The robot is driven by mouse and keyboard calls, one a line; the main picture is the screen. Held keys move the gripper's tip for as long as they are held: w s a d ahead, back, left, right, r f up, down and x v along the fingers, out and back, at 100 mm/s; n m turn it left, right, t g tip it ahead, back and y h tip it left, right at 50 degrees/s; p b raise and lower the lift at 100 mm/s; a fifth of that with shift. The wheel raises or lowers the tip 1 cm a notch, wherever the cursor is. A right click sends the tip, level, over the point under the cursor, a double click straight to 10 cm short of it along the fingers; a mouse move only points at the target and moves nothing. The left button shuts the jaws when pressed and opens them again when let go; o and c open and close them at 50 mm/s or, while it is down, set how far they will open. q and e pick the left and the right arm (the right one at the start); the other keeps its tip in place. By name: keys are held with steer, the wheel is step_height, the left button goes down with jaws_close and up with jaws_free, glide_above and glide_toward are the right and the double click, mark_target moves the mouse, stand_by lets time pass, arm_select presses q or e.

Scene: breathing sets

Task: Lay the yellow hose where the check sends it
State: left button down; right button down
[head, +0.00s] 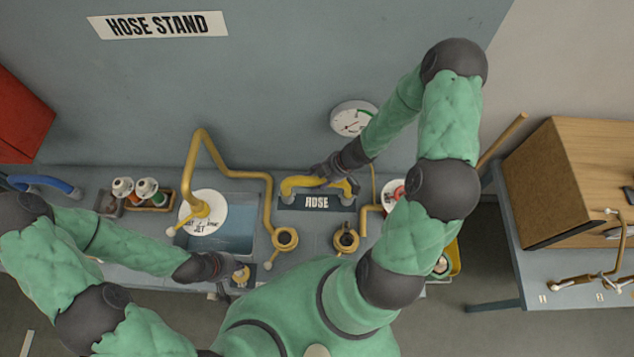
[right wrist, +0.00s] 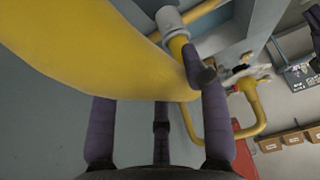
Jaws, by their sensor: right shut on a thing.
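The yellow hose (head: 297,184) lies in an arch over the dark plate marked HOSE (head: 317,203) on the bench. My right gripper (head: 328,172) is shut on its middle from above. In the right wrist view the hose (right wrist: 95,45) crosses large and close in front of my right fingers (right wrist: 160,115). I cannot tell whether the hose touches its plate. A round gauge (head: 352,118) with a green arc is on the wall behind; its reading is too small to tell. My left gripper (head: 226,284) is low at the bench's front, beside a small yellow fitting (head: 241,275); its jaws are unclear.
A yellow pipe (head: 236,174) rises over a blue basin (head: 232,238) with a white lettered disc (head: 203,213). Yellow ring fittings (head: 285,238) (head: 346,239) stand in front of the hose. A blue hose (head: 50,184) lies far left. A side table (head: 510,262) carries a wooden cabinet (head: 565,175).

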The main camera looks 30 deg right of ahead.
arm_select(q)
steer(key=shift+s, duration=0.1)
arm_select(e)
steer(key=shift+w+d+f, duration=0.1)
steer(key=shift+w+f, duration=0.25)
steer(key=shift+f, duration=0.1)
arm_select(q)
steer(key=shift+f+b, duration=0.4)
steer(key=shift+b, duration=0.05)
arm_select(e)
steer(key=shift+f, duration=1.4)
arm_select(q)
steer(key=shift+f, duration=0.1)
arm_select(e)
steer(key=shift+f, duration=0.2)
steer(key=c, duration=0.6)
jaws_free()
